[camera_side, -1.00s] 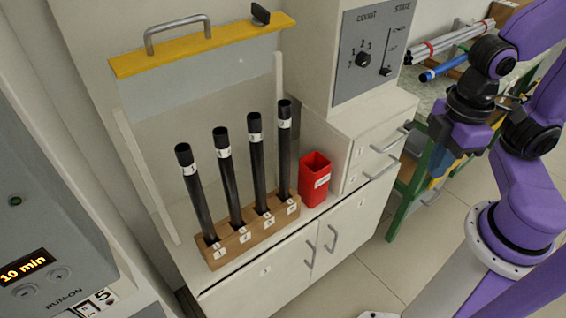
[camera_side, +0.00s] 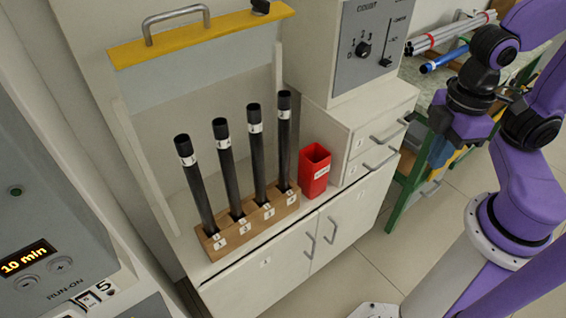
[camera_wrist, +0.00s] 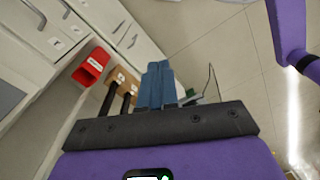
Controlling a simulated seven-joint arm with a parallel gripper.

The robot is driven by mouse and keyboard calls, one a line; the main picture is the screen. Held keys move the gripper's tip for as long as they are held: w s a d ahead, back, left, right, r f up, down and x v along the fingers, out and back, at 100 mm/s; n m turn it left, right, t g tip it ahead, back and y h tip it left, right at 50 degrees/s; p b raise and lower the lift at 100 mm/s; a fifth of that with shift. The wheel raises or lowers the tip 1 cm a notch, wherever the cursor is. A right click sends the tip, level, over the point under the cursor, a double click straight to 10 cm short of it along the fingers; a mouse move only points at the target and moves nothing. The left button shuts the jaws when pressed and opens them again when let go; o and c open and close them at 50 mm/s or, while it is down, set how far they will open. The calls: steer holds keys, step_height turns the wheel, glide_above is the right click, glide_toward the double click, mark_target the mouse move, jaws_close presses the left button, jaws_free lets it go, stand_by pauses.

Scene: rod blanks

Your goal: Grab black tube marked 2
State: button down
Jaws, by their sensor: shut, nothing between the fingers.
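Several black tubes stand upright, slightly leaning, in a row in a wooden block (camera_side: 250,222) in the side view. Each has a white label near its top. The leftmost tube (camera_side: 196,185) seems marked 1; the rightmost tube (camera_side: 285,140) may bear the 2, but the small digits are not clear. My gripper (camera_side: 440,152) hangs to the right of the tubes, well apart from them. In the wrist view its blue fingers (camera_wrist: 157,84) are together and empty. Two dark tubes (camera_wrist: 107,101) and part of the block (camera_wrist: 123,78) show beyond them; their labels are hidden.
A red bin (camera_side: 314,170) stands just right of the block. A raised yellow-edged sash (camera_side: 205,32) is above the tubes. A cabinet with drawers (camera_side: 375,140) lies between them and my gripper. A green-framed bench (camera_side: 408,185) with pipes on top stands behind my gripper.

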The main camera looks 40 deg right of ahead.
mark_target(288, 150)
steer(key=c, duration=0.7)
jaws_free()
steer(key=w+d+f+n+t+h, duration=0.1)
steer(key=w+f+n+t+h, duration=0.3)
steer(key=w, duration=0.3)
steer(key=w+d+f+n+t+h, duration=0.1)
steer(key=w+n+t+h, duration=0.2)
steer(key=w+n, duration=0.3)
steer(key=w+a+f+n+t+y, duration=0.2)
steer(key=a+f+n+t+y, duration=0.1)
steer(key=a+n, duration=0.35)
steer(key=w+a+f+n+t+y, duration=0.3)
steer(key=a+f+n+y, duration=0.1)
steer(key=a+n, duration=0.25)
steer(key=x, duration=0.7)
steer(key=d+x, duration=0.1)
steer(key=x, duration=0.3)
steer(key=shift+w+f, duration=0.2)
steer(key=shift+w, duration=0.15)
steer(key=x, duration=0.4)
steer(key=shift+w+d+r, duration=0.1)
steer(key=shift+w+d, duration=0.05)
steer(key=shift+d, duration=0.25)
steer(key=shift+w+f, duration=0.25)
steer(key=shift+w, duration=0.3)
